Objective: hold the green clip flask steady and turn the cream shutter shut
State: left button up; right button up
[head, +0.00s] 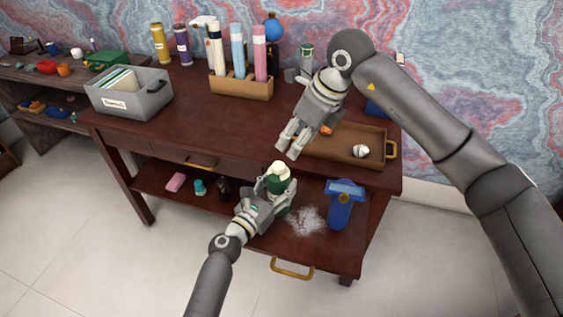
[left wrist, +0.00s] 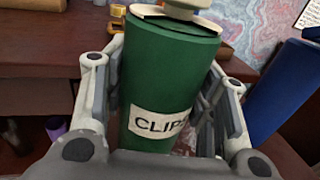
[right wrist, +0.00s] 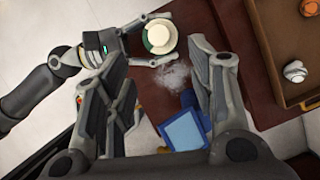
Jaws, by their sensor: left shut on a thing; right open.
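The green clip flask (head: 281,192) stands upright over the lower shelf at the desk's front. In the left wrist view it fills the middle (left wrist: 165,75), with a white label reading "CLIP" and more, partly cut off. Its cream shutter (head: 279,171) is on top; it also shows from above in the right wrist view (right wrist: 158,36). My left gripper (head: 273,184) is shut around the flask's sides. My right gripper (head: 288,142) is open and empty, above and behind the flask, fingers pointing down. Whether the flask touches the shelf is unclear.
A blue container (head: 344,208) stands right of the flask, with white scatter (head: 306,220) between them. A brown tray (head: 345,160) with a white ball lies on the desktop. A holder of rolls (head: 240,88) and a grey file box (head: 129,97) stand farther back.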

aim_at(280, 165)
jog(key=x, duration=1)
jog(key=shift+a+f, duration=0.1)
jog(key=shift+f, duration=0.25)
jog(key=c, duration=1)
